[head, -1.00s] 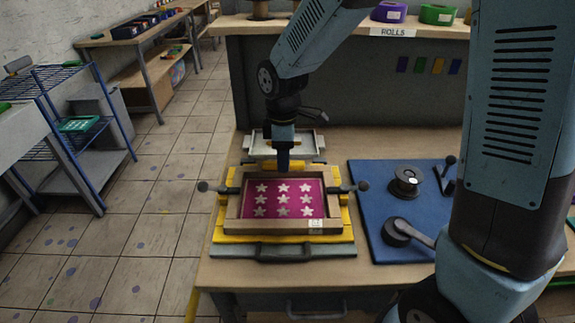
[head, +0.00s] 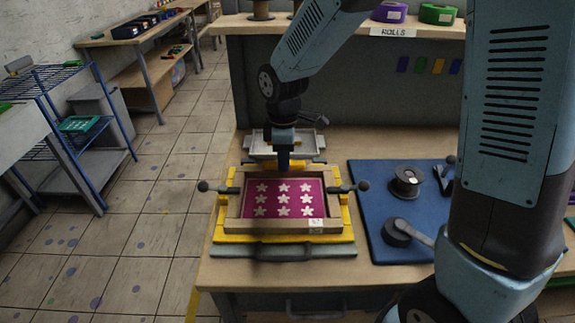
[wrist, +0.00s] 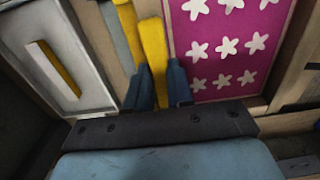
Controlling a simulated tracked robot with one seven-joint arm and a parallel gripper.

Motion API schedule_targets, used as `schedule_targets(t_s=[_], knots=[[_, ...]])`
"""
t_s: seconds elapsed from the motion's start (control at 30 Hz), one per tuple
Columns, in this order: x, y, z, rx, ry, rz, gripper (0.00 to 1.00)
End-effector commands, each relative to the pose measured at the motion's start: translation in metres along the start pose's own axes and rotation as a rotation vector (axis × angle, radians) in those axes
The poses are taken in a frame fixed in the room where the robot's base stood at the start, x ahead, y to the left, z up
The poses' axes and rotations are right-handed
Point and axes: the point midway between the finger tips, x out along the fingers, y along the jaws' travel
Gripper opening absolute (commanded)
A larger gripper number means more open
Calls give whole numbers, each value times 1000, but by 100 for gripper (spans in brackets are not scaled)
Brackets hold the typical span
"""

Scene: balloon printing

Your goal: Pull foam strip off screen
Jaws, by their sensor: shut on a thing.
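The screen (head: 271,198) is magenta with rows of white star shapes, inside a wooden frame (head: 265,225) on a yellow base. It also shows at the upper right of the wrist view (wrist: 210,28). My gripper (head: 284,168) points down at the far edge of the frame. In the wrist view, my gripper's dark blue fingers (wrist: 157,80) are on either side of a yellow strip (wrist: 153,45), which I take to be the foam strip, and are shut on it. The strip lies alongside the magenta screen. Its gripped part is partly hidden by the fingers.
A pale tray (wrist: 80,25) with a yellow bar (wrist: 52,66) lies beyond the screen. Dark-knobbed clamps (head: 362,187) stick out at both sides of the frame. A blue mat (head: 370,215) with black round tools lies to the right. A shelf with rolls (head: 390,12) stands behind.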

Motion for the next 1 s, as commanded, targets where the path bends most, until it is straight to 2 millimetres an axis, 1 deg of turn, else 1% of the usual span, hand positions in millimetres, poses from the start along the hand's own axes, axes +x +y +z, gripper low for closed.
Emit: schedule_targets(t_s=[0.57, 1.0], knots=[[0, 0, 0, 0, 0, 1, 0], [-6, 0, 0, 0, 1, 1, 0]])
